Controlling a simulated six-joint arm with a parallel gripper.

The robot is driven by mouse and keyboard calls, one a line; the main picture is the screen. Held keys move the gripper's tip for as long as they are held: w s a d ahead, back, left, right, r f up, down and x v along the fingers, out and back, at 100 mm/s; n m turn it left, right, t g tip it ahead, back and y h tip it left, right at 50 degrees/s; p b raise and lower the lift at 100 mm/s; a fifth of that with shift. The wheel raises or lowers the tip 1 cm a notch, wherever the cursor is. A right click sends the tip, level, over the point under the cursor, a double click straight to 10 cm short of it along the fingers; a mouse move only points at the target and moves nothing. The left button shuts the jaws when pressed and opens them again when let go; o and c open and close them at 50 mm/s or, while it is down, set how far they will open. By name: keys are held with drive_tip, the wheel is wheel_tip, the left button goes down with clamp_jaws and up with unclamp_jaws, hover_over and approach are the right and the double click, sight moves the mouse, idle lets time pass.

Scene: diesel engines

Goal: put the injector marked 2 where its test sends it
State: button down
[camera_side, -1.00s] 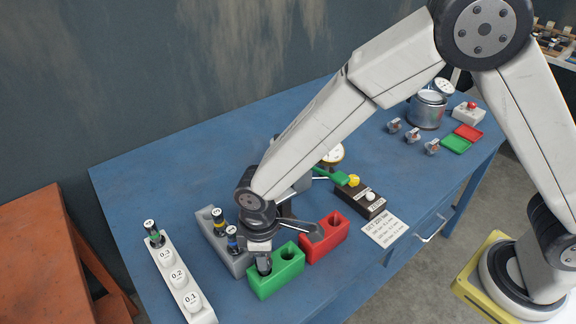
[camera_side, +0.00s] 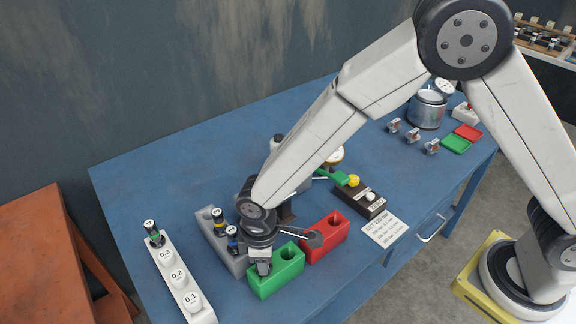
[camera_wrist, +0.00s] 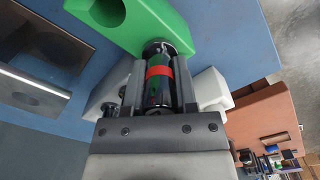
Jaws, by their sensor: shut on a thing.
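My gripper (camera_wrist: 160,95) is shut on an injector with a red band (camera_wrist: 159,71); no number on it is readable. In the side view my gripper (camera_side: 263,267) is at the left end of the green block (camera_side: 279,274). In the wrist view the injector's far end meets the green block (camera_wrist: 150,22) near one end; I cannot tell how deep it sits in a hole. The block's other hole is empty. A red block (camera_side: 325,239) with a hole stands beside the green one. A card (camera_side: 385,229) headed with a bar figure lies to the right.
A grey rack (camera_side: 213,231) holds injectors with yellow (camera_side: 219,219) and blue bands (camera_side: 233,238), close to my gripper. A white rack (camera_side: 183,287) with numbered pieces and a green-banded injector (camera_side: 153,233) stands at left.

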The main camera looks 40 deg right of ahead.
drive_tip(key=shift+f, duration=0.1)
idle(0.3)
unclamp_jaws()
idle(0.4)
drive_tip(key=shift+r, duration=4)
drive_tip(key=s+d+m+t, duration=0.1)
drive_tip(key=s+d+m, duration=0.1)
drive_tip(key=d, duration=0.6)
drive_tip(key=s+d+r+m, duration=0.1)
drive_tip(key=d+m, duration=0.3)
drive_tip(key=d, duration=0.5)
drive_tip(key=s+d+r+m+t, duration=0.1)
drive_tip(key=s+d+m, duration=0.3)
drive_tip(key=d, duration=0.5)
drive_tip(key=shift+r+t, duration=0.25)
drive_tip(key=shift+t, duration=0.05)
